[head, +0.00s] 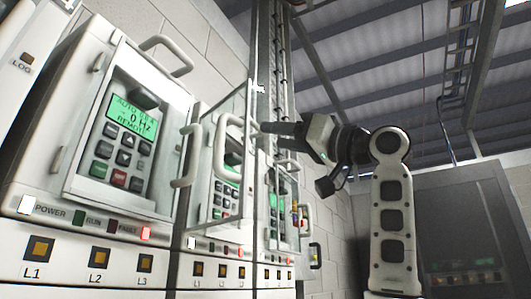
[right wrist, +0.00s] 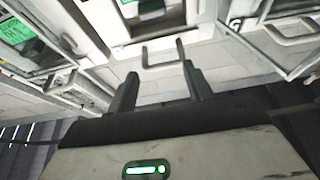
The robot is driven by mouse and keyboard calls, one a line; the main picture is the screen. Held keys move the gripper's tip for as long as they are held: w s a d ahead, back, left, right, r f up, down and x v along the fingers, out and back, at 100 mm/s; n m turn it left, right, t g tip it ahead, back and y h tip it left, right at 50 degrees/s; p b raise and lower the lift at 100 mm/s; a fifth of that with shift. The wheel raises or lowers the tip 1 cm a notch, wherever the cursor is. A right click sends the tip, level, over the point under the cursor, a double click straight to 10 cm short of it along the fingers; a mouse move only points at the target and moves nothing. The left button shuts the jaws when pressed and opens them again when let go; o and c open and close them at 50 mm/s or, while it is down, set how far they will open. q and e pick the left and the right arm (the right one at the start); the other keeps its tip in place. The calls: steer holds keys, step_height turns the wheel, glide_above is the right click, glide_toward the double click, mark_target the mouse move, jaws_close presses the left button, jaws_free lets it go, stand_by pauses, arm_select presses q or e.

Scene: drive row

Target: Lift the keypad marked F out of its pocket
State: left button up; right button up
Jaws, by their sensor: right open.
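The nearest drive at left holds a keypad (head: 122,140) with a lit green display, seated in its recessed pocket. A second keypad (head: 222,200) sits in the drive behind it, and a third (head: 279,212) farther along. I cannot read a letter F on any of them. My right gripper (head: 270,135) is open and empty, raised in front of the row near the clear door. In the right wrist view its two fingers (right wrist: 160,85) stand apart, with a U-shaped handle (right wrist: 163,65) just beyond their tips. My left gripper is not in view.
A clear framed door (head: 245,165) with pale handles stands out from the row, close to my right gripper. A handle (head: 168,45) projects above the nearest drive. A dark cabinet (head: 465,225) stands at right.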

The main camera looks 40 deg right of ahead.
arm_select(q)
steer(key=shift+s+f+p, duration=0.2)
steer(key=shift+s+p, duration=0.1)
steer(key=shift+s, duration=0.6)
arm_select(e)
steer(key=w+a+f, duration=0.3)
steer(key=w, duration=0.5)
steer(key=shift+a+f, duration=0.3)
steer(key=shift+a, duration=0.05)
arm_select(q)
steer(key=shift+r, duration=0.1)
arm_select(e)
steer(key=shift+w, duration=0.1)
steer(key=c, duration=0.8)
